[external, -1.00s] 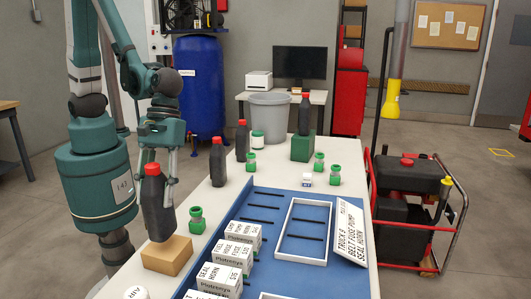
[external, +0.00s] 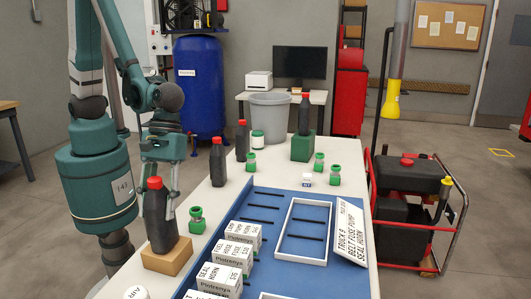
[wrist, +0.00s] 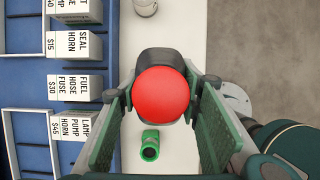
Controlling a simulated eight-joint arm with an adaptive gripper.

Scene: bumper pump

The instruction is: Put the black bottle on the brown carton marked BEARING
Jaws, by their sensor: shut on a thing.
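A black bottle with a red cap (external: 158,218) stands upright at the brown carton (external: 168,258). Its base appears to be on or just over the carton's top; I cannot tell if it touches. My gripper (external: 160,192) is shut on this bottle, with a finger on either side. In the wrist view the red cap (wrist: 161,92) fills the space between the green finger pads of my gripper (wrist: 161,98), and the carton is hidden below the bottle. No marking on the carton can be read. Other black bottles (external: 218,163) stand farther back on the table.
A green jar (external: 197,220) stands just right of the carton. Labelled white boxes (external: 220,278) and a white-framed tray (external: 283,235) lie on the blue mat (external: 262,196). A green block (external: 302,148) bears another black bottle. A white round-topped item (external: 136,293) is at the front.

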